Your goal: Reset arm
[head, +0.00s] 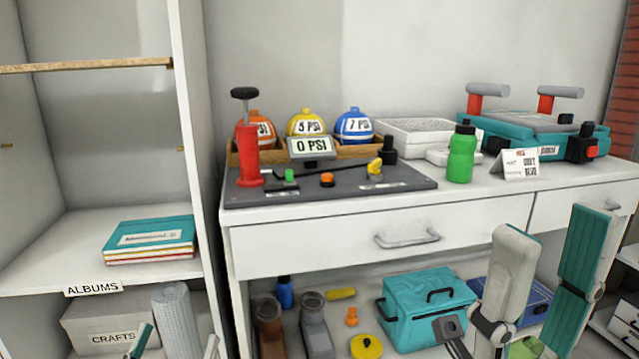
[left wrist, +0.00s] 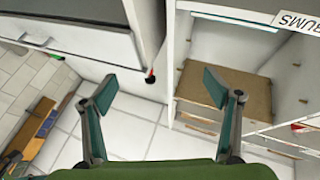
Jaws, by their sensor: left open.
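My left gripper (head: 177,338) shows only its fingertips at the bottom edge of the head view, in front of the shelf unit's lower compartment. In the left wrist view, its two teal-padded fingers (left wrist: 159,88) are spread wide with nothing between them. My right gripper (head: 550,225) is large at the right of the head view, in front of the white workbench. Its two fingers stand upright and apart, with no object seen between them. The rest of both arms is mostly out of view.
The white shelf unit (head: 190,130) stands left, holding albums (head: 150,238) and a crafts box (head: 105,325). The workbench (head: 300,243) carries a red pump (head: 247,155) and green bottle (head: 461,155); a teal bag (head: 425,308) sits below. Tiled floor (left wrist: 130,130) is open beneath my left gripper.

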